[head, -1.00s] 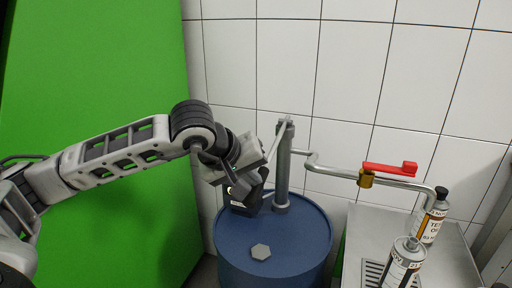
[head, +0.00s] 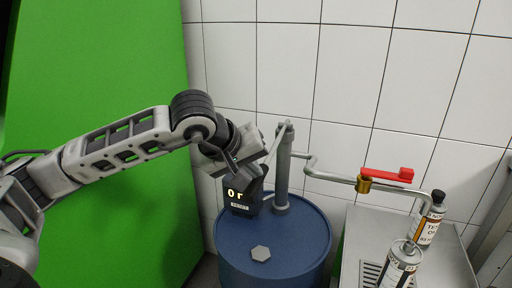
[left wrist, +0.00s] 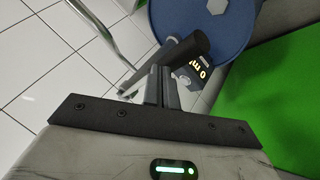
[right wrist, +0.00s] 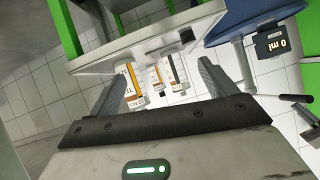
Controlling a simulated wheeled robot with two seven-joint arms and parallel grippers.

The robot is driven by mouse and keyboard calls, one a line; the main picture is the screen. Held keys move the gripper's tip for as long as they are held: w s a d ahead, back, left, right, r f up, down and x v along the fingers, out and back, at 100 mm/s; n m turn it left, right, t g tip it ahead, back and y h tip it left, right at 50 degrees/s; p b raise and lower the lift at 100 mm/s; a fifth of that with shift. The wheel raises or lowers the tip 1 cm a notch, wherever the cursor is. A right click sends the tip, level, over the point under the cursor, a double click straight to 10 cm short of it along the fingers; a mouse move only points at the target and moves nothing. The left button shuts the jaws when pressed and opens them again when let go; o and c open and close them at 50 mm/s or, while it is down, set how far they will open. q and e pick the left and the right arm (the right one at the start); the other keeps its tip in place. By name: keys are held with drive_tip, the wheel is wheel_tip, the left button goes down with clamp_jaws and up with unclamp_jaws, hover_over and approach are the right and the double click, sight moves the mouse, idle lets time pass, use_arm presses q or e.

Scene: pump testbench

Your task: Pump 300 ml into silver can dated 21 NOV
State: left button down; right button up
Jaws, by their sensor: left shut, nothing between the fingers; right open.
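The pump (head: 283,175) stands upright on a blue drum (head: 300,240). Its lever slants down left to my left gripper (head: 258,165). In the left wrist view the fingers (left wrist: 160,88) are shut and empty beside the dark lever grip (left wrist: 188,48); contact is unclear. The counter (head: 240,195) is partly covered; it reads 0 ml in the right wrist view (right wrist: 271,43). A light can (head: 401,266) stands near the spout end, a black-capped can (head: 428,218) behind it.
A red valve handle (head: 387,175) sits over a brass fitting (head: 363,185) on the outlet pipe. The cans stand on a steel bench (head: 355,245) with a drain grate (head: 371,272). A grey hexagonal cap (head: 261,253) is on the drum. A green panel (head: 110,70) is at left.

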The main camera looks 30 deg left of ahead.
use_arm(q)
drive_tip(key=shift+w+r+p, duration=0.1)
drive_tip(key=shift+r+p, duration=0.45)
drive_tip(key=shift+r, duration=0.35)
drive_tip(key=shift+w+a+r+p, duration=0.1)
drive_tip(key=shift+w+r+p, duration=0.05)
drive_tip(key=shift+r+p, duration=0.85)
drive_tip(key=shift+w+r+p, duration=0.1)
drive_tip(key=shift+r+p, duration=0.55)
drive_tip(key=shift+r, duration=1)
use_arm(e)
drive_tip(key=shift+d+r+g, duration=0.15)
drive_tip(key=shift+r, duration=0.35)
drive_tip(key=shift+d+r+g, duration=0.15)
drive_tip(key=shift+r, duration=0.3)
use_arm(q)
drive_tip(key=shift+p, duration=0.3)
drive_tip(key=r+p, duration=0.2)
drive_tip(key=r, duration=0.1)
drive_tip(key=r+p, duration=0.1)
drive_tip(key=r, duration=0.1)
drive_tip(key=shift+w+p, duration=0.3)
drive_tip(key=shift+p, duration=0.05)
use_arm(e)
wheel_tip(320, 180, up, 4)
drive_tip(key=shift+w+r, duration=0.1)
